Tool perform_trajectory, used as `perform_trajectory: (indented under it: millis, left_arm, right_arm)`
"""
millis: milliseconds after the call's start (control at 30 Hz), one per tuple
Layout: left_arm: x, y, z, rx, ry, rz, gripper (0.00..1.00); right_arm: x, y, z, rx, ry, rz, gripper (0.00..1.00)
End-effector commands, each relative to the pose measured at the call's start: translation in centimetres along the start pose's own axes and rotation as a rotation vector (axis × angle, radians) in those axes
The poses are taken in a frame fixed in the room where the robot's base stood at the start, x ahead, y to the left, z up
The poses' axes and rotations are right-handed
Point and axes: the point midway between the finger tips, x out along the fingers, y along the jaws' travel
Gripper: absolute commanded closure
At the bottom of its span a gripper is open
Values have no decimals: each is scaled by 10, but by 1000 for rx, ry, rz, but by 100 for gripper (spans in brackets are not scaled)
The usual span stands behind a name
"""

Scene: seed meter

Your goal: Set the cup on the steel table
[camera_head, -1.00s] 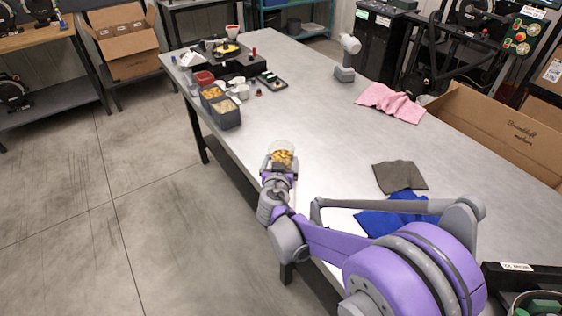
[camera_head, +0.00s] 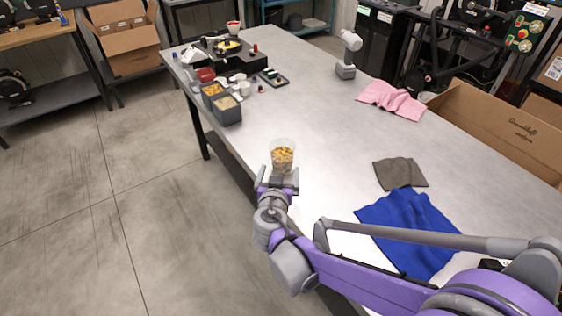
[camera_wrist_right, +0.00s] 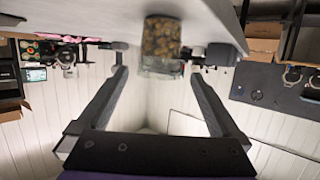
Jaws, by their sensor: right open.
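The clear cup (camera_head: 282,155) with yellow-brown pieces in it stands upright on the steel table (camera_head: 330,150), close to the table's left edge. My right gripper (camera_head: 276,180) is open and empty, just on the near side of the cup. In the right wrist view, which is upside down, the cup (camera_wrist_right: 162,45) shows beyond and between the spread fingertips (camera_wrist_right: 158,75), with its base towards the top at the tabletop. No finger appears to press on it. My left gripper is not in view.
Grey bins (camera_head: 226,110) with yellow contents and a black device (camera_head: 228,60) stand farther back. A pink cloth (camera_head: 391,100), a dark cloth (camera_head: 400,173) and a blue cloth (camera_head: 408,225) lie to the right. The table middle is clear.

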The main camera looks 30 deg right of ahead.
Motion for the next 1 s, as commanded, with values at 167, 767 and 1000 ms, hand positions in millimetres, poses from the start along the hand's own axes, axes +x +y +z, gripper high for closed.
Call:
perform_trajectory:
  millis: [167, 767, 1000]
  left_arm:
    - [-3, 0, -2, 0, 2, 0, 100]
    - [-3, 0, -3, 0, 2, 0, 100]
    - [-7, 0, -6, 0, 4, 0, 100]
  right_arm:
    - [-27, -1, -1, 1, 0, -2, 0]
    - [-36, 0, 0, 1, 0, 0, 0]
    - [-47, 18, 9, -47, -98, 24, 0]
